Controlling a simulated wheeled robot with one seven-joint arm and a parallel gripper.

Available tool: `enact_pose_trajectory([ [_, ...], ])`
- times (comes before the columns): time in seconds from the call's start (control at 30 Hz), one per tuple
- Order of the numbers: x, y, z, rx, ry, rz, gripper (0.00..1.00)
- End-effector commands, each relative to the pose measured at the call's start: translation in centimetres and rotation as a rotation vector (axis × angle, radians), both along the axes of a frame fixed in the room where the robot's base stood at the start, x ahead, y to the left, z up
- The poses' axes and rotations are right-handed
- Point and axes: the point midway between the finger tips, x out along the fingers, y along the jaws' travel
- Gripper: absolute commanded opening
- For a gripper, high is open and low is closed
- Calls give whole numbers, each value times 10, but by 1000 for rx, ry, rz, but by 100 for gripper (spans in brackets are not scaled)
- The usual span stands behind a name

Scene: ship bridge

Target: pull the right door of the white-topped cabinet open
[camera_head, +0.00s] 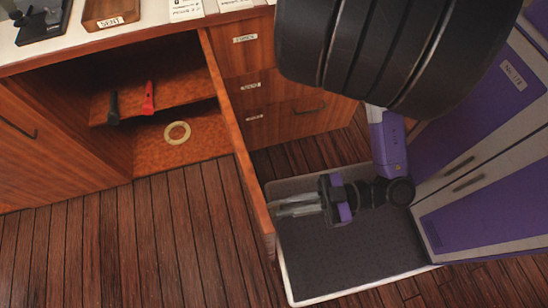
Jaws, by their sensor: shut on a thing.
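The white-topped cabinet (140,35) stands across the upper left. Its right door (237,135) is hinged on its right side and stands wide open, swung out toward me, so I see it nearly edge-on. The inside of the cabinet is exposed. My gripper (285,208) is on the outer side of this door, near its free edge. Its fingers point left and are shut on the door's handle, which is mostly hidden by the fingers and the door edge.
Inside, a shelf (165,97) bears a red-handled item (148,97) and a dark one (113,108). Drawers (265,90) are behind the open door. The wooden floor (130,250) at the left is clear.

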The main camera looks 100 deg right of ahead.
Motion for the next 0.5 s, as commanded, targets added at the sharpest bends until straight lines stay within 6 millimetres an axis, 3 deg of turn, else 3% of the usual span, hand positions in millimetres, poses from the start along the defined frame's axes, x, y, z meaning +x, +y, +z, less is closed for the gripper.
enact_pose_trajectory([
  [0.33,0,0,0,1,-2,2,0],
  [0.4,0,0,0,0,-2,2,22],
  [0.47,0,0,0,0,-1,2,32],
  [0.5,0,0,0,0,-1,2,32],
])
